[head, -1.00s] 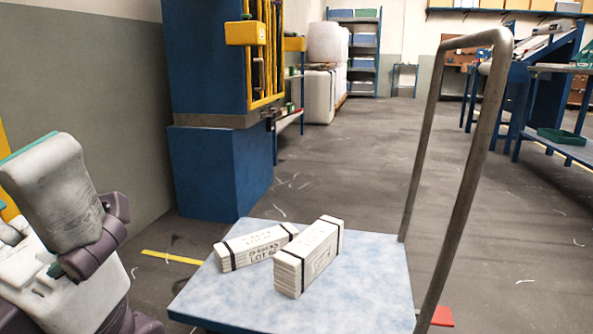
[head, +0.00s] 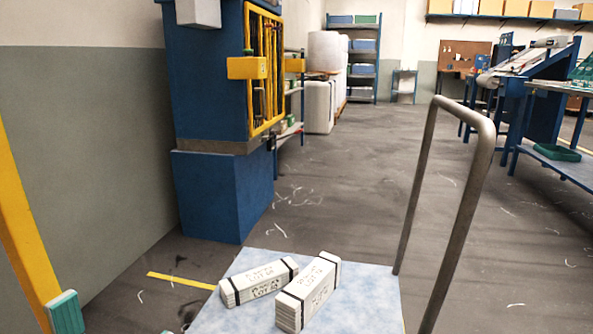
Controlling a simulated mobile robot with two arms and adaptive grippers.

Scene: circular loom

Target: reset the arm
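Neither of my grippers is in view, and no arm link of mine can be made out for sure. Two white bundles with black straps and printed lot marks lie on the pale blue deck of a cart (head: 365,290). The left bundle (head: 259,281) lies at an angle close beside the right bundle (head: 308,292). The cart's grey tube handle (head: 461,205) rises at its right side. The near part of the deck is cut off by the bottom edge of the picture.
A blue machine (head: 208,190) with a yellow guard stands behind the cart by the left wall. A yellow post (head: 25,235) with a teal block (head: 66,313) is at the left edge. Blue workbenches (head: 540,110) stand right.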

